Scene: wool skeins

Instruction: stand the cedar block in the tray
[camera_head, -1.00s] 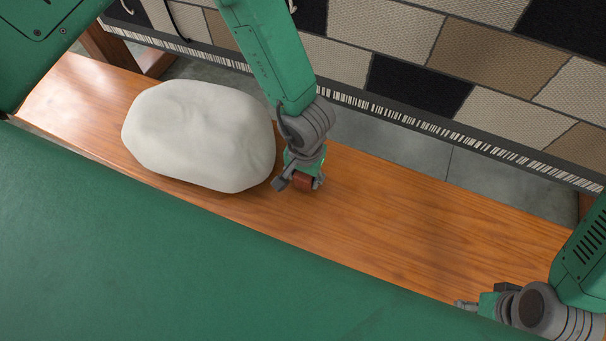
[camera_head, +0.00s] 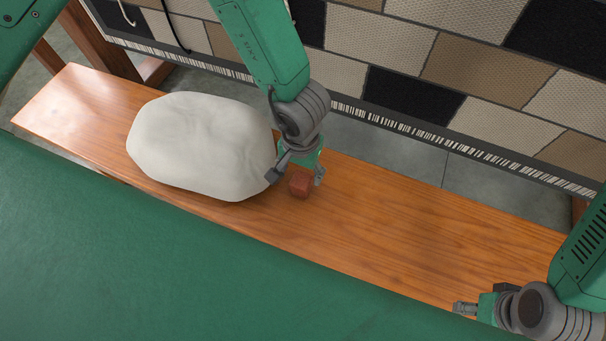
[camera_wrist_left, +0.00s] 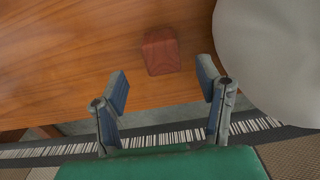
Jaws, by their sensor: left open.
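The cedar block (camera_head: 300,185), a small reddish-brown block, rests on the wooden bench (camera_head: 400,225), just right of a big white lump. It also shows in the left wrist view (camera_wrist_left: 161,52), beyond the fingertips and roughly centred between them. My left gripper (camera_head: 295,175) is open, with its fingers spread on either side of the block and a gap to it. In the left wrist view the open left gripper (camera_wrist_left: 163,84) holds nothing. My right gripper (camera_head: 466,308) is low at the right, over the bench's near edge; its opening is unclear. I see no tray.
The white lump (camera_head: 200,147) sits close against my left gripper's left finger. The bench is clear to the right of the block. A rack panel of beige, brown and black woven squares (camera_head: 390,45) stands behind the bench. A green surface (camera_head: 200,270) fills the foreground.

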